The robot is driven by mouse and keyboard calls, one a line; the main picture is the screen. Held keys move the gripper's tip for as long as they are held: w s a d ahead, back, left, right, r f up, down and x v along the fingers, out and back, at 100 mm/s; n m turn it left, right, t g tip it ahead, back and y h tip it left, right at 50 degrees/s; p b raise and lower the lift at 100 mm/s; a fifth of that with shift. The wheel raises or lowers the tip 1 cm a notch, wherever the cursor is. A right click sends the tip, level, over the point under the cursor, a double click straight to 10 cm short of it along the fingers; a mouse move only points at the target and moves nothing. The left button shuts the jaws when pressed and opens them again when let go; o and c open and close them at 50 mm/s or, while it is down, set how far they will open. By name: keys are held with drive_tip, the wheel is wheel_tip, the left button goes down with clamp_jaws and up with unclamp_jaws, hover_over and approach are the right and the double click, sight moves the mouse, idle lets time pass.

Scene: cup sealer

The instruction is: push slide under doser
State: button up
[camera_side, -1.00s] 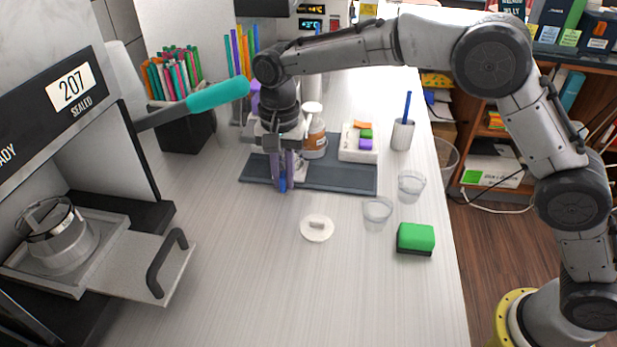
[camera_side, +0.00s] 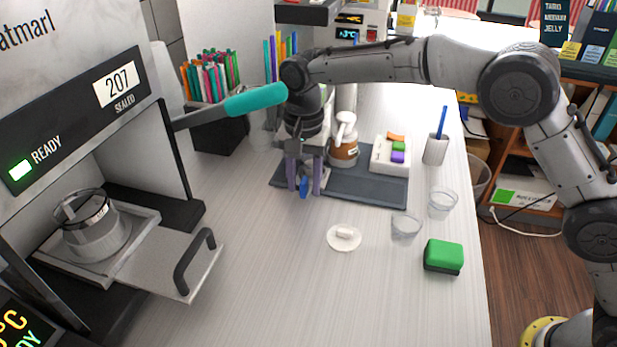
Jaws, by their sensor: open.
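A metal slide (camera_side: 190,270) with a black upright handle (camera_side: 190,262) sticks out of the front of the sealing machine at the left. A clear cup (camera_side: 92,228) sits in a round holder on the slide's inner part. The machine's panel (camera_side: 75,128) reads "207 SEALED" with a green READY light. My gripper (camera_side: 304,188) is open, pointing down over the left part of the dark mat, well to the right of the slide and apart from it. A small blue thing shows between its fingers; I cannot tell whether they touch it. No part is clearly marked as a doser.
A teal-handled lever (camera_side: 255,99) juts from the machine toward my arm. A pump bottle (camera_side: 344,145) and a block tray (camera_side: 390,155) stand on the dark mat (camera_side: 370,190). A white dish (camera_side: 343,238), clear cups (camera_side: 406,227) and a green sponge (camera_side: 443,255) lie nearer. The front-middle table is clear.

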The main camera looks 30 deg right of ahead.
drive_tip(key=r, duration=0.4)
drive_tip(key=shift+s+d+r, duration=0.1)
drive_tip(key=shift+s+d, duration=0.05)
drive_tip(key=shift+s, duration=0.15)
drive_tip(key=s+d+r, duration=0.5)
drive_tip(key=s+r, duration=0.3)
drive_tip(key=s, duration=0.4)
drive_tip(key=shift+d+r, duration=0.3)
drive_tip(key=shift+r, duration=0.1)
drive_tip(key=shift+w+a+n+t+y, duration=1.4)
drive_tip(key=shift+w+n, duration=3.1)
drive_tip(key=shift+n, duration=4.5)
drive_tip(key=x, duration=1.3)
drive_tip(key=shift+w+f, duration=0.2)
drive_tip(key=shift+f, duration=0.1)
